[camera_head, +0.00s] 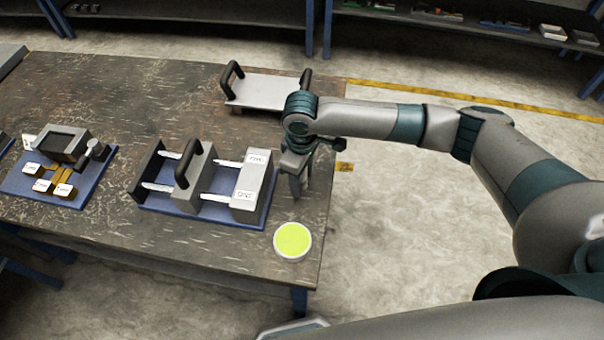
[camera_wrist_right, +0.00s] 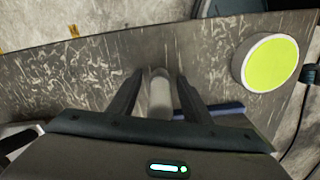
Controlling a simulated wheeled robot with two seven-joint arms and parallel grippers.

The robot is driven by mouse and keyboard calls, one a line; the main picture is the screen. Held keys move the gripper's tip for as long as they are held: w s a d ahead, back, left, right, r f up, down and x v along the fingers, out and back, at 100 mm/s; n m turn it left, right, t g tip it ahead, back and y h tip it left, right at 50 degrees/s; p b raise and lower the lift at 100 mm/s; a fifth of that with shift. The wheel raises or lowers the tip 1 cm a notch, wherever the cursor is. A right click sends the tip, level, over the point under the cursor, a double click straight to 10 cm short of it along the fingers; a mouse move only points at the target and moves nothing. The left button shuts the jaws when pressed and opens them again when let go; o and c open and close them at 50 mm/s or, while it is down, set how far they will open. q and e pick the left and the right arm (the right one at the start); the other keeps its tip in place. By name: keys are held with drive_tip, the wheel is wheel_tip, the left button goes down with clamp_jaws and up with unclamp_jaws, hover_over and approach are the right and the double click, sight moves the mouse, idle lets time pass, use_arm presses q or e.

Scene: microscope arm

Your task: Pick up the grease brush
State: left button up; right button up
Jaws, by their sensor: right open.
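My right gripper (camera_head: 297,188) points down over the right edge area of the workbench, between the blue-based fixture and the yellow-green pot. In the right wrist view its two fingers (camera_wrist_right: 160,75) are apart. A pale, rounded, upright-looking cylinder (camera_wrist_right: 160,95) shows between them, probably the grease brush's handle; I cannot tell whether the fingers touch it. Its bristles are not visible. In the head view the gripper hides it. The round white pot with yellow-green grease (camera_head: 293,241) stands near the bench's front right corner, also in the wrist view (camera_wrist_right: 271,62). My left gripper is not in view.
A fixture with grey blocks and white rods on a blue base (camera_head: 205,212) stands just left of my right gripper. A silver tray with black handles (camera_head: 265,90) lies behind. Another blue-based device (camera_head: 60,165) is at left. The workbench (camera_head: 120,105) is clear between these.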

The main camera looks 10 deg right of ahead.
clamp_jaws()
drive_tip(key=shift+r, duration=0.15)
drive_tip(key=shift+r+b, duration=0.35)
drive_tip(key=shift+r, duration=0.25)
wheel_tip(320, 180, up, 2)
drive_tip(key=shift+r+b, duration=0.2)
drive_tip(key=shift+b, duration=0.3)
drive_tip(key=s+d+r+b, duration=0.1)
drive_tip(key=s+r+b, duration=0.1)
drive_tip(key=s+r, duration=0.5)
drive_tip(key=s, duration=0.4)
drive_tip(key=shift+s+d, duration=0.3)
drive_tip(key=shift+d, duration=0.05)
